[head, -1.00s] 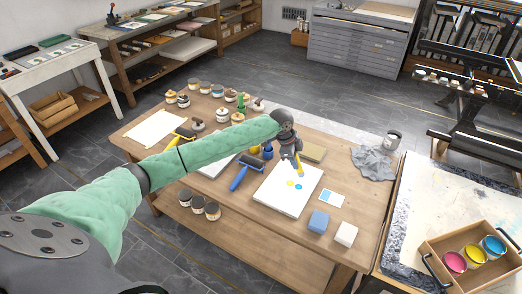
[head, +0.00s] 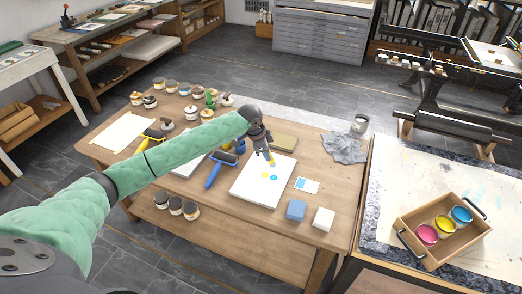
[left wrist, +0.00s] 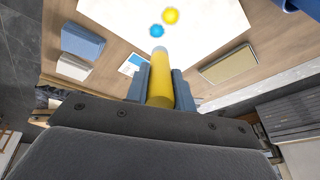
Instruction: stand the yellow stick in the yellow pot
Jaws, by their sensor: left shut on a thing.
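My left gripper (head: 267,154) is shut on the yellow stick (left wrist: 160,85), which shows large between the fingers in the left wrist view, with a pale grey tip. In the head view the stick (head: 271,160) is small and hangs just above the white sheet, tip downward. The yellow pot (head: 445,226) stands in the wooden tray at the right, between the pink and blue pots, well away from the gripper. My right gripper is not in view.
The wooden tray (head: 421,255) has black handles and sits on the stained right-hand table (head: 400,180). The white sheet (head: 250,197) bears a yellow and a blue spot. Blue (head: 296,209) and white (head: 323,218) blocks, a grey cloth (head: 345,148) and a can (head: 360,124) lie between.

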